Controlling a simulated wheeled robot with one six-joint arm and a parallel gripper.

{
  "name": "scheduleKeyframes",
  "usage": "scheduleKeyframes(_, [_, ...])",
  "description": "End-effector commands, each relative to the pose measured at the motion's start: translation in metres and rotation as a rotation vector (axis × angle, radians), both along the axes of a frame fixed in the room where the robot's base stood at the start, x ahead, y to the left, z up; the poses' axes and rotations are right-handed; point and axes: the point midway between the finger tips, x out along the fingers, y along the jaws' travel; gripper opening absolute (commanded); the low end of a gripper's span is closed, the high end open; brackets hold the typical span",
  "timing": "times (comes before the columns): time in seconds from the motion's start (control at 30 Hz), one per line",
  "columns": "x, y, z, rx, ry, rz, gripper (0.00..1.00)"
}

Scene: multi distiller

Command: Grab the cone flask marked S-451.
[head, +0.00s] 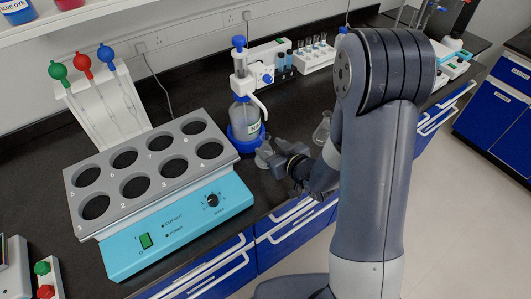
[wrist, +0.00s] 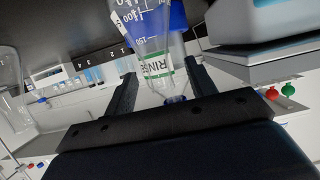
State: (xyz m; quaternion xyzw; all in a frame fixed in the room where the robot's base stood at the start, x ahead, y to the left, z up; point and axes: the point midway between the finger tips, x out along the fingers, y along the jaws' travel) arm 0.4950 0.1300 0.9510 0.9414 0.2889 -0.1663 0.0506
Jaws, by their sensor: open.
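A clear cone flask (head: 264,152) stands on the black bench in front of the blue-capped rinse bottle (head: 245,113). A second clear cone flask (head: 322,130) stands further right, partly behind my arm. My gripper (head: 274,157) is open at the nearer flask. In the upside-down wrist view, a flask with volume marks (wrist: 140,18) shows between and beyond my open fingers, with the rinse bottle's label (wrist: 160,68) behind it. Another clear flask (wrist: 9,75) is at the left edge. I cannot read S-451 on either flask.
A blue heating block with several round wells (head: 150,170) stands to the left, close to the nearer flask. Pipettes with coloured bulbs lean on a white stand (head: 103,110). A test tube rack (head: 315,55) is behind. The bench front edge is near my gripper.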

Motion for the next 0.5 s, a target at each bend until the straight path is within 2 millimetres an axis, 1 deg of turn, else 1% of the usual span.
scheduleKeyframes(0.23, [0.012, 0.007, -0.003, -0.001, 0.002, 0.001, 0.53])
scheduleKeyframes(0.5, [0.038, 0.023, -0.014, -0.002, 0.001, 0.001, 0.53])
